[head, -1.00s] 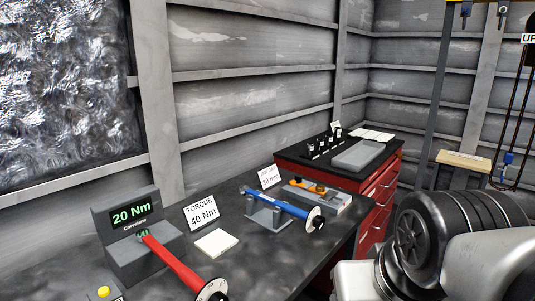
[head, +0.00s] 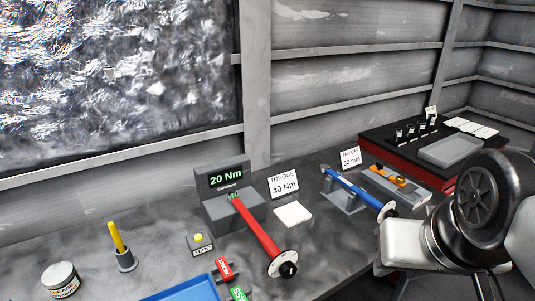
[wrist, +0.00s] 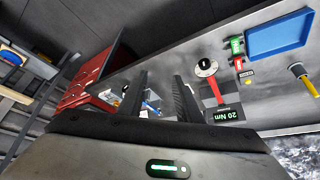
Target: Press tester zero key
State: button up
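The torque tester (head: 228,180) is a grey block on the dark bench, with a green "20 Nm" display. The zero key is a yellow button (head: 198,238) on a small grey box labelled ZERO, left of the tester. A small yellow spot that looks like this button (wrist: 246,74) shows in the wrist view beside the tester display (wrist: 228,115). A red torque wrench (head: 258,228) lies with its head at the tester. My gripper (wrist: 160,82) is open and empty, with a gap between its fingers, well away from the key. Its fingers are not visible in the head view.
A yellow-handled tool in a holder (head: 117,240), a grease tub (head: 61,279) and a blue tray (head: 186,291) lie left and in front. A blue wrench (head: 352,187) rests on a stand to the right. A red cabinet (head: 400,165) stands beyond. A wall runs behind the bench.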

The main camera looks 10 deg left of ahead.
aim_at(198, 237)
jog(key=u, duration=1.35)
